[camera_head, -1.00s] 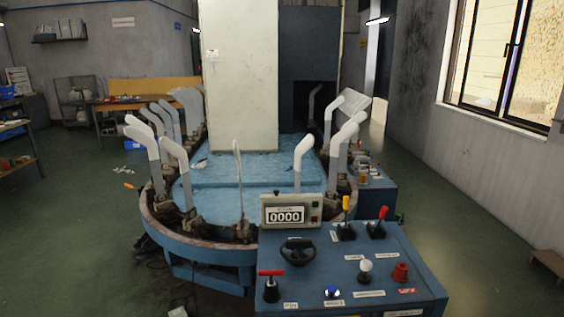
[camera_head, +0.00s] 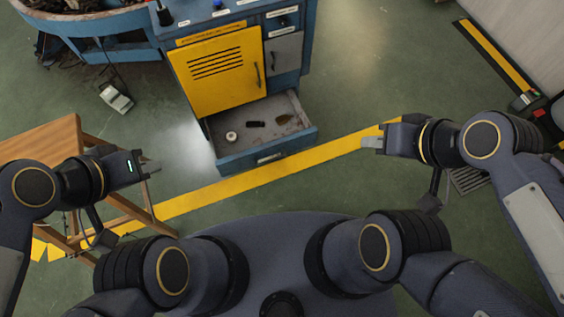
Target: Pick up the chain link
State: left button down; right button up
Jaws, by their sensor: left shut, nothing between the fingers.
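An open drawer (camera_head: 236,162) in the lower part of the blue console holds a few small things. A small dark oblong piece (camera_head: 256,124) lies near its middle and may be the chain link, but it is too small to be sure. My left gripper (camera_head: 152,167) is shut and empty, left of the drawer by the wooden table. My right gripper (camera_head: 370,145) is to the right of the drawer, apart from it. Its fingers are too small to judge.
A white round roll (camera_head: 231,136) and a brown piece (camera_head: 284,119) also lie in the drawer. A yellow door (camera_head: 217,90) is above it. A wooden table (camera_head: 45,140) stands at the left. The floor in front of the drawer is clear.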

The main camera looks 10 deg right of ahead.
aim_at(255, 125)
jog(key=i+j, duration=0.1)
jog(key=i, duration=0.2)
jog(key=i+j, duration=0.1)
jog(key=i, duration=0.25)
jog(key=j+u, duration=0.1)
jog(key=u, duration=0.25)
jog(key=i+u, duration=0.15)
jog(key=u, duration=0.2)
jog(key=i+j+u, duration=0.1)
jog(key=u, duration=0.3)
